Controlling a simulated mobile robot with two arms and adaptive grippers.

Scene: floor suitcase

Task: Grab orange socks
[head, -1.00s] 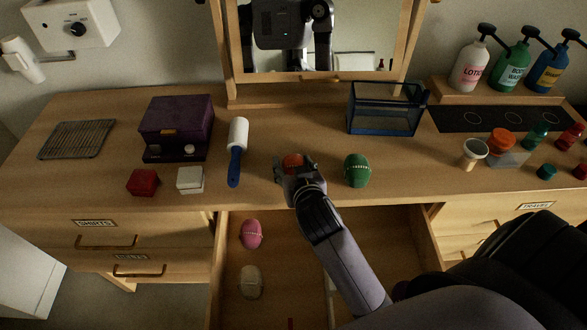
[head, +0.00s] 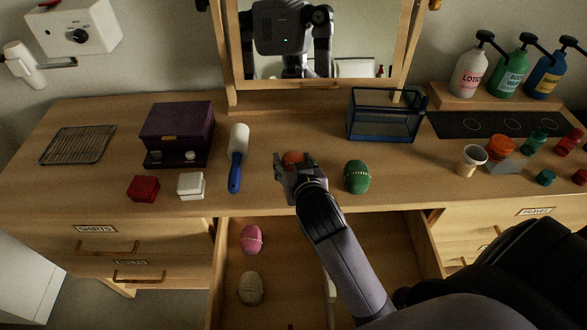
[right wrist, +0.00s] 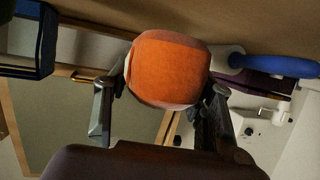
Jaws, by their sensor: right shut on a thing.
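The orange socks (head: 292,158) are a rolled ball on the dresser top, between the lint roller and the green socks. My right gripper (head: 294,168) is around them at the dresser's front part. In the right wrist view the orange ball (right wrist: 168,70) sits between both fingers (right wrist: 165,92), which touch its two sides. My right gripper is shut on it. Whether the ball touches the tabletop is hard to tell. My left gripper is not in view.
Green socks (head: 357,176) lie just right of my gripper. A blue-framed bin (head: 384,115) is behind. The open drawer below holds pink (head: 251,239) and beige socks (head: 250,288).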

